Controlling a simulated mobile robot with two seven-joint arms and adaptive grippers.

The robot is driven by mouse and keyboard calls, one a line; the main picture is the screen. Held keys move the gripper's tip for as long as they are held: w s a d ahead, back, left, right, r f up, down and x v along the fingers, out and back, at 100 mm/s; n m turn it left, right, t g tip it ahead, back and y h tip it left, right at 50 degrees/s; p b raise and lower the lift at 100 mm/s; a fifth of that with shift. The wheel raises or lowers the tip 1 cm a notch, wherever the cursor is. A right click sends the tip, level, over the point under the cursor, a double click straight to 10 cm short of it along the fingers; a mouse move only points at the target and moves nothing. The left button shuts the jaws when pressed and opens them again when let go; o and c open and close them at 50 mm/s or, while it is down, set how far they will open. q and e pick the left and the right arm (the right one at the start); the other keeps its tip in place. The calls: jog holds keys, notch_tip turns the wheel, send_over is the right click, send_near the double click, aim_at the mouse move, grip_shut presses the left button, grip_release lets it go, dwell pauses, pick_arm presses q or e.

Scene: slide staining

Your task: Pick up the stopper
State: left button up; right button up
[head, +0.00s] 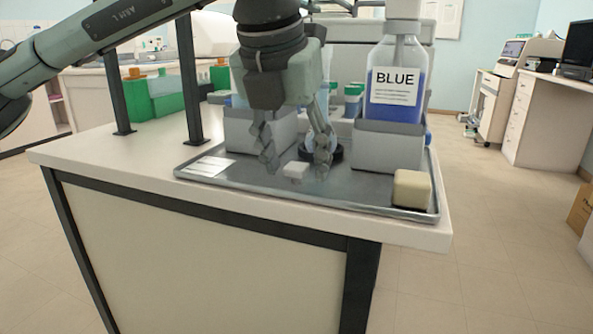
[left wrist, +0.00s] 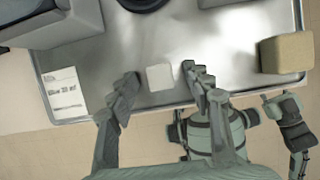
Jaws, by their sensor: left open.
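The stopper appears to be the small white block (head: 295,170) on the metal tray (head: 380,203), near its front edge. It also shows in the left wrist view (left wrist: 159,77), between the fingertips with a gap on each side. My left gripper (head: 296,166) points down over the tray, open and empty. Its two fingers also show in the left wrist view (left wrist: 158,80), one on either side of the white block. I cannot tell how high the fingertips are above the tray.
A beige block (head: 412,190) sits at the tray's front right corner. A white label card (head: 205,167) lies at the left. Behind stand grey holders (head: 388,147), one with a bottle (head: 397,85) labelled BLUE. Dark posts (head: 190,80) rise at the left.

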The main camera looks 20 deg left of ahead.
pick_arm(q)
jog(key=c, duration=0.9)
jog(key=shift+o, duration=0.2)
